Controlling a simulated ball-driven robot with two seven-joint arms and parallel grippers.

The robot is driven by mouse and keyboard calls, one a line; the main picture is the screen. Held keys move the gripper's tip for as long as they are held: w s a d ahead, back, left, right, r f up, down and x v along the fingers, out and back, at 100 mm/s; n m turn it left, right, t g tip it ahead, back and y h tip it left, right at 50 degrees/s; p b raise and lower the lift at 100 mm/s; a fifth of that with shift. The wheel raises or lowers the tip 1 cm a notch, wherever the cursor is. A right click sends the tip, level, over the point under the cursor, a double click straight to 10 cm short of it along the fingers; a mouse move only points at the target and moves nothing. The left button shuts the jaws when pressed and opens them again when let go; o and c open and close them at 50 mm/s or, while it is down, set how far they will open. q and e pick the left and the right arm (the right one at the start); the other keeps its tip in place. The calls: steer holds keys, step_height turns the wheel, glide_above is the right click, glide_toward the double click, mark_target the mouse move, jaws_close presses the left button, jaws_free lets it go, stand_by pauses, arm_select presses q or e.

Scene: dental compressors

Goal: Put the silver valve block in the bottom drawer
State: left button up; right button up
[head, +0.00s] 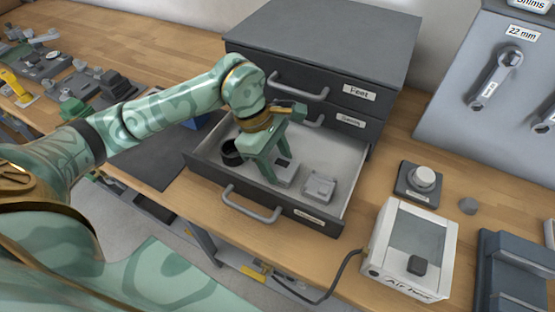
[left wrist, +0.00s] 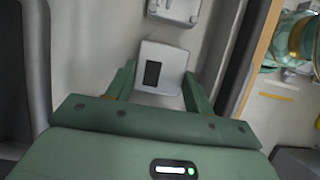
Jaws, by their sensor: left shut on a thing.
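The bottom drawer (head: 335,214) of the dark grey cabinet is pulled open. My left gripper (head: 275,178) reaches down inside it, shut on a silver block (head: 287,175) with a dark rectangular patch, which I take as the silver valve block. In the left wrist view this block (left wrist: 148,76) sits between the fingertips of my left gripper (left wrist: 154,88). I cannot tell whether it touches the drawer floor. My right gripper is not in view.
A second silver block (head: 319,187) lies in the drawer to the right, and a black round cup (head: 231,153) stands at its left. The cabinet's upper drawers (head: 352,92) are shut. A white box (head: 412,248) with a cable stands to the right on the bench.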

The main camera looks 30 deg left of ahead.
arm_select(q)
steer(key=o, duration=1.2)
steer(key=shift+f, duration=0.1)
steer(key=shift+a+r, duration=0.1)
steer(key=shift+r, duration=0.35)
steer(key=p+v, duration=0.2)
steer(key=v, duration=0.9)
steer(key=shift+r, duration=0.25)
